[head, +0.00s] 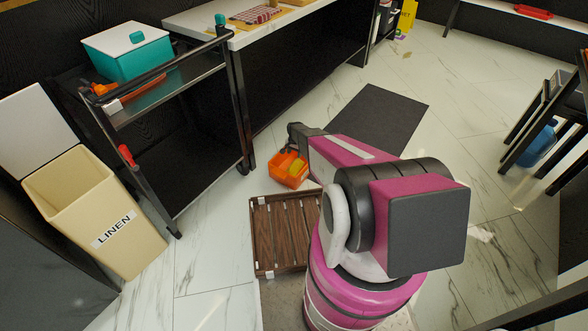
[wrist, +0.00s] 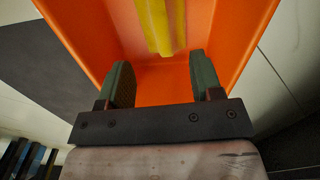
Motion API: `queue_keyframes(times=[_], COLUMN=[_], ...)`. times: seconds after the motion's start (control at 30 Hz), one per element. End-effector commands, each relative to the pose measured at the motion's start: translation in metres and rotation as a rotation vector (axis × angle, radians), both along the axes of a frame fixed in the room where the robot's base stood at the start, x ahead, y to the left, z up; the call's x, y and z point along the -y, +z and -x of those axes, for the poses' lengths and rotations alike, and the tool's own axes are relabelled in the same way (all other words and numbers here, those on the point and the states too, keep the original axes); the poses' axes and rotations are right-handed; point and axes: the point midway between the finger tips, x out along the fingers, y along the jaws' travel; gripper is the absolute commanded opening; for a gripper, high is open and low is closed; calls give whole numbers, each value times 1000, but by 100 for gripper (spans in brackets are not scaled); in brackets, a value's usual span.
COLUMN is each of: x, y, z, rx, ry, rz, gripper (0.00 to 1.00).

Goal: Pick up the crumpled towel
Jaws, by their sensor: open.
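No crumpled towel can be made out for certain. A small pale patch (head: 481,234) lies on the floor right of my arm in the head view; I cannot tell whether it is cloth or glare. My gripper (wrist: 161,78) is open, its two dark fingers apart with nothing between them. It is at an orange bin (wrist: 230,40), pointing into it. The orange bin (head: 283,176) stands on the floor by the cart in the head view. A yellow item (wrist: 162,25) lies in the bin beyond the fingertips; its kind is unclear.
A slatted wooden rack (head: 280,232) lies in front of the orange bin. A black cart (head: 160,105) and a beige LINEN bin (head: 95,215) stand at left. A dark mat (head: 378,120) lies behind. Dark stools stand at right. Floor between mat and stools is mostly clear.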

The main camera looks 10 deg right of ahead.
Motion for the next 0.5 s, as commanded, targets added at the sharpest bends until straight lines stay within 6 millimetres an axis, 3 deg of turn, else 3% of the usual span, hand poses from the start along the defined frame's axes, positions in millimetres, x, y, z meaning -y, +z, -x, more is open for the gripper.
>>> queue_keyframes(times=[0.5], x=[0], y=[-57], z=[0], rx=[0], ry=[0], rz=[0], gripper=[60])
